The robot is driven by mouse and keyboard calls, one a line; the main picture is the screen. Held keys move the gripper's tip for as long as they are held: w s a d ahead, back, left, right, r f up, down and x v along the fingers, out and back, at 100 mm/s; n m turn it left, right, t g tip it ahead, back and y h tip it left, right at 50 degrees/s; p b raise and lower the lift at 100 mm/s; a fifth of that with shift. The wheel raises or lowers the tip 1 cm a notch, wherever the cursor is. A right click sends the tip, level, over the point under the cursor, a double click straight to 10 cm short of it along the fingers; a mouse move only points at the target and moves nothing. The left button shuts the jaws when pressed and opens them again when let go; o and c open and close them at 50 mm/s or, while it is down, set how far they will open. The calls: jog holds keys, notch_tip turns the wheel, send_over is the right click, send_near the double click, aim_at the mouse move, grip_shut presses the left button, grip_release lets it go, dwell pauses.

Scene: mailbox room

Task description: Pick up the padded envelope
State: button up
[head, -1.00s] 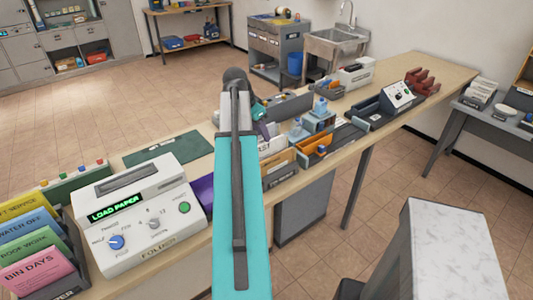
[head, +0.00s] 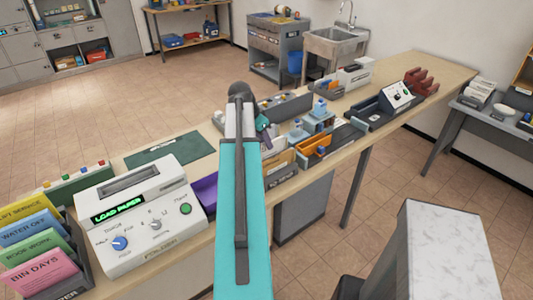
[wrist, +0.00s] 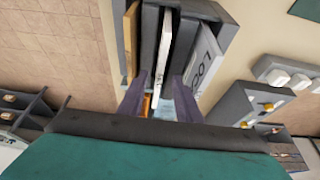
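My gripper (wrist: 160,96) is open in the wrist view, its two purple fingers apart over a dark upright rack (wrist: 218,12). A thin white envelope (wrist: 178,52) stands in the rack, in line with the gap between the fingers. A tan envelope (wrist: 131,42) is at the rack's left side, and a pale item with large lettering (wrist: 206,66) is at its right. I cannot tell for certain which is the padded envelope. In the head view, my gripper (head: 264,126) is partly hidden by my arm, above the rack with a tan envelope (head: 280,162).
The long wooden bench (head: 440,75) also holds a folder machine (head: 140,215), a green mat (head: 168,147), blue bottles in a stand (head: 318,120) and a grey tray with a control box (head: 398,96). A marble-topped block (head: 450,250) stands front right. The tiled floor at left is open.

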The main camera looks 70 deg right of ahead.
jog(key=shift+s+d+f, duration=0.1)
jog(key=shift+d+f, duration=0.05)
jog(key=shift+f, duration=0.35)
jog(key=shift+f, duration=0.2)
dwell(0.8)
grip_shut()
